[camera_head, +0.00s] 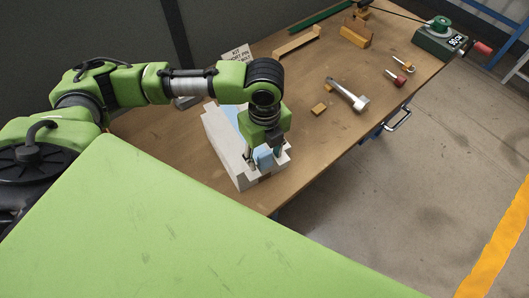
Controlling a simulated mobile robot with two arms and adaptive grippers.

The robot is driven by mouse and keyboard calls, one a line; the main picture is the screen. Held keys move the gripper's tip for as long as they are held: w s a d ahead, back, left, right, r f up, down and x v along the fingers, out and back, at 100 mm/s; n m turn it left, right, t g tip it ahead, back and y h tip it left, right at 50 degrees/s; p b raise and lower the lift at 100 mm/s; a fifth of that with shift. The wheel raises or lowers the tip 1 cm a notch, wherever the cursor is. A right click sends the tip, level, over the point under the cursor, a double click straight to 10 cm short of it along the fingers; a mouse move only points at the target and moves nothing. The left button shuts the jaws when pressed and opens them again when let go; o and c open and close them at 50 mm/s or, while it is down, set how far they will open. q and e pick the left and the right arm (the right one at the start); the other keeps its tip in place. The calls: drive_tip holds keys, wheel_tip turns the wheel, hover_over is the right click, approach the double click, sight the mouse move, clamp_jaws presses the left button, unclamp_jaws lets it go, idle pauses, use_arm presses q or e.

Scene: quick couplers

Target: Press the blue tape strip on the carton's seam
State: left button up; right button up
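A pale grey-white carton (218,138) with a stepped outline stands on the wooden table near its front left edge. Light blue (231,113) shows along its top behind my arm, and a light blue patch (263,156) shows at its near end. They look like parts of the tape strip, but my gripper hides the stretch between them. My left gripper (264,155) points down at the carton's near end. Its fingers are spread, one on each side of the blue patch. I cannot tell whether they touch the strip or carton. My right gripper is out of view.
A metal tool (347,95), small wooden blocks (319,109) and red-handled pieces (395,79) lie right of the carton on the table (300,150). A printed card (237,54) stands behind. A green device (438,40) sits at the far right corner.

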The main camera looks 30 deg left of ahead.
use_arm(q)
wheel_tip(320, 180, up, 12)
idle(0.6)
idle(0.5)
